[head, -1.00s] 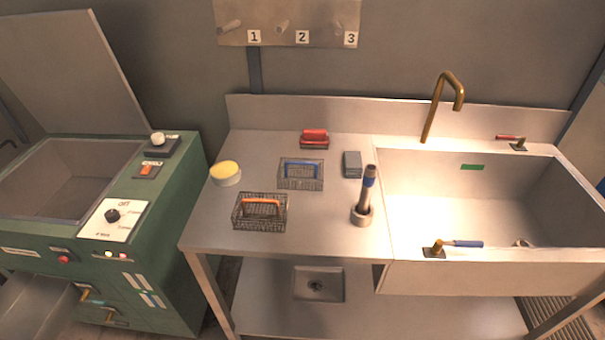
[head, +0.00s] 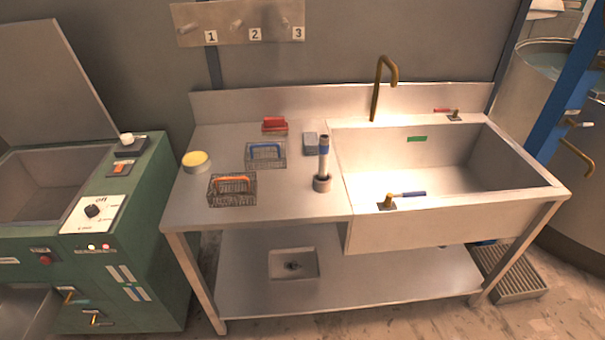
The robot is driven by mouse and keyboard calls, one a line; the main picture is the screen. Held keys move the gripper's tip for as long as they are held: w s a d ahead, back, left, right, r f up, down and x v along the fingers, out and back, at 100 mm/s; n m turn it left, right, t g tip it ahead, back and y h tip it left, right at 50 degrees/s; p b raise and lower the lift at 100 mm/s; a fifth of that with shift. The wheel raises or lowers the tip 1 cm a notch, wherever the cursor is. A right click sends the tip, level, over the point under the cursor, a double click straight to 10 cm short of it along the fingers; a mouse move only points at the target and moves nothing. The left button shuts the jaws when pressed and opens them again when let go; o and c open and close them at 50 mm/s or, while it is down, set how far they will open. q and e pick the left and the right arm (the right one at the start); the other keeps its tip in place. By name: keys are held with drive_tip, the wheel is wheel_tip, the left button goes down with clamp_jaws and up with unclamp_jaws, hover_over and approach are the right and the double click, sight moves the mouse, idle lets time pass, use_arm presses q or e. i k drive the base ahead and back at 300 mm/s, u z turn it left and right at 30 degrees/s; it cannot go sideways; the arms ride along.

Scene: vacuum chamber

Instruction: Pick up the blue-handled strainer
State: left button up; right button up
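The blue-handled strainer (head: 265,155) is a small wire basket with a blue handle. It sits upright on the steel counter (head: 290,208), left of the sink. An orange-handled wire basket (head: 232,190) stands in front of it and a little to the left, apart from it. Neither of my grippers shows in the head view.
A red-topped block (head: 274,125), a grey block (head: 311,144), a yellow-topped round tub (head: 196,162) and an upright blue-banded tool (head: 323,165) stand around the strainer. The sink (head: 440,165) with a brass faucet (head: 380,85) is right. A green machine (head: 130,220) stands left.

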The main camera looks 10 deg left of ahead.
sight(267, 145)
drive_tip(key=z, duration=0.2)
drive_tip(key=k, duration=0.6)
drive_tip(key=z, duration=1.2)
drive_tip(key=i, duration=1.15)
drive_tip(key=u, duration=0.6)
drive_tip(key=i, duration=0.75)
drive_tip(key=u, duration=0.8)
